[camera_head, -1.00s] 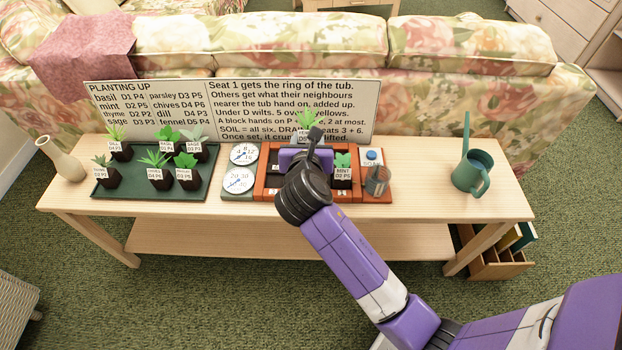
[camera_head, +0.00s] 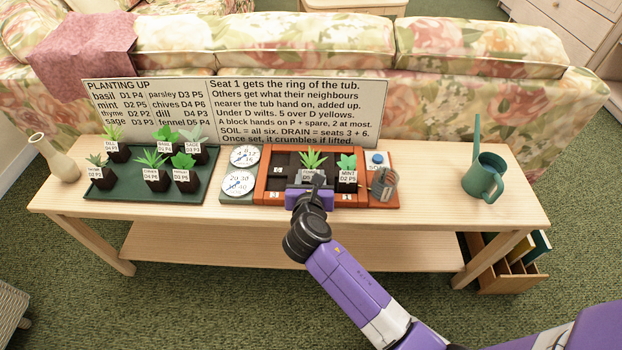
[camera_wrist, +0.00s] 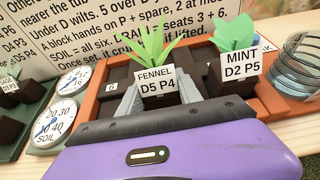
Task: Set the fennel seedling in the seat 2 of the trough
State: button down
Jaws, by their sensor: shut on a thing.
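The fennel seedling (camera_head: 312,160) is a dark soil block with spiky bright green leaves. Its label reads FENNEL D5 P4 in the wrist view (camera_wrist: 155,82). My gripper (camera_head: 311,184) is shut on it, with a grey finger on each side of the block. The orange-brown trough (camera_head: 262,188) lies beneath, and the seedling is over its middle column. My gripper hides the front middle seat and the block's bottom, so I cannot tell whether it touches the floor. The mint seedling (camera_head: 347,164) stands in the right column, beside the fennel.
Two dials (camera_head: 238,183) stand left of the trough. A green tray (camera_head: 205,188) holds several seedlings. A green watering can (camera_head: 484,178) stands further right. A sign (camera_head: 235,112) stands behind.

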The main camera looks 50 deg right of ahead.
jog(key=c, duration=0.8)
grip_release()
jog(key=shift+s+a+r, duration=0.1)
jog(key=shift+a+r, duration=0.05)
jog(key=shift+r, duration=0.05)
jog(key=p+v, duration=0.3)
jog(key=v, duration=0.9)
jog(key=s+a+f+m+t+y, duration=0.2)
jog(key=s+a+m+y, duration=0.25)
jog(key=s, duration=0.25)
jog(key=s+a+f+m+t+y, duration=0.1)
jog(key=s+a+f+m+y, duration=0.25)
jog(key=s+a+m, duration=0.3)
jog(key=s+r+m+t+y, duration=0.1)
jog(key=s+r+m, duration=0.2)
jog(key=r+m, duration=0.2)
jog(key=s+a+r+m+t, duration=0.1)
jog(key=s+r+m, duration=0.3)
jog(key=r, duration=0.1)
jog(key=s+a+r+m+t+y, duration=0.1)
jog(key=s+r+m, duration=0.3)
jog(key=r+m, duration=0.1)
jog(key=shift+a+r+m+t+y, duration=0.25)
jog(key=shift+r+m+t+y, duration=0.05)
jog(key=shift+r+t, duration=0.1)
